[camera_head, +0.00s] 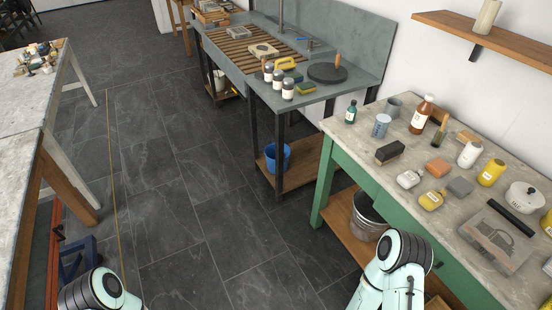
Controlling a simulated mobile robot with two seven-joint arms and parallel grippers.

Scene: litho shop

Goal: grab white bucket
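A pale bucket (217,80) stands on the low shelf under the far grey sink bench, partly hidden by the bench legs; it looks white but is small in the view. A grey-white bucket (369,212) with a dark inside stands upright on the lower wooden shelf of the green table, partly behind my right arm. A blue bucket (277,157) stands on the sink bench's lower shelf. Only rounded white-green links of my arms show at the bottom left and bottom right. Neither gripper is in view, and no bucket is visibly held.
The green table (336,147) on the right carries bottles, sponges and blocks. The grey sink bench (303,106) stands behind it. A pale-topped table (17,180) is at the left, with a blue object (78,258) on the floor nearby. The dark tiled floor (190,190) between is clear.

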